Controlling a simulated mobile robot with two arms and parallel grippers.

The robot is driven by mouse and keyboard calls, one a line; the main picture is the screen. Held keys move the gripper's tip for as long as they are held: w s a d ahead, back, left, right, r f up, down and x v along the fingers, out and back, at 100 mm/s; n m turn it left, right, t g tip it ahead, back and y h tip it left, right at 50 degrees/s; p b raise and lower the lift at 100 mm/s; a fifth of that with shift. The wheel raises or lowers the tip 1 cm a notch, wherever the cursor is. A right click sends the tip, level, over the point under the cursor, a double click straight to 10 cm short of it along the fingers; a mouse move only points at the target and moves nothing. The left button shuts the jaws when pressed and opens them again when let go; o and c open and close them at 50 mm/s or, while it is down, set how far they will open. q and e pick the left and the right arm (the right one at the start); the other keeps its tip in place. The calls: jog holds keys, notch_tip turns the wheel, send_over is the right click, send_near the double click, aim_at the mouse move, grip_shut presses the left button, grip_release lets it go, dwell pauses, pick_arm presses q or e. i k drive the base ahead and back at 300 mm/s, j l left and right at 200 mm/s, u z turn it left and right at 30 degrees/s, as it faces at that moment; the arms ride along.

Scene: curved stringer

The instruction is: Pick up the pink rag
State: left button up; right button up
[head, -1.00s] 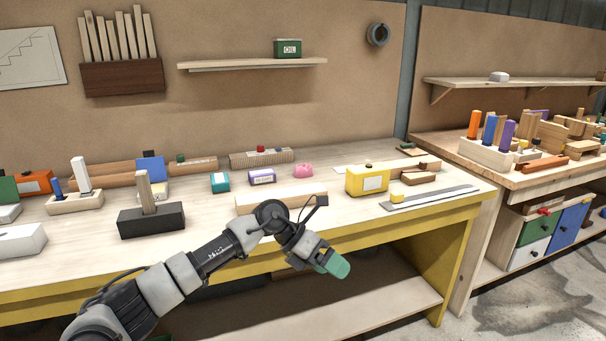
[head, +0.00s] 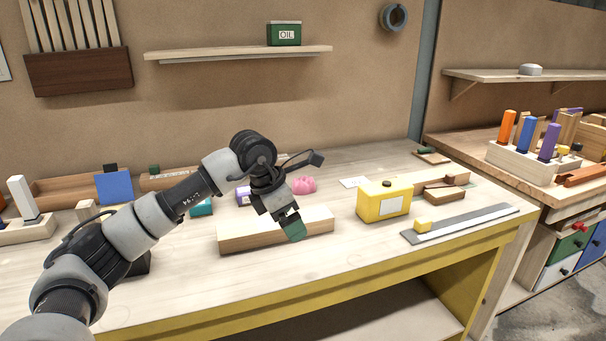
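The pink rag (head: 303,185) is a small crumpled lump on the workbench (head: 340,262), behind a long wooden block (head: 232,240). My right gripper is not in view.
A yellow can (head: 383,204) stands right of the rag. A grey ruler-like strip (head: 470,222) lies near the right edge. Bench space between block and can is free.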

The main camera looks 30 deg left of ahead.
aim_at(305, 184)
jog(key=i+j, duration=0.85)
jog(key=i, duration=0.15)
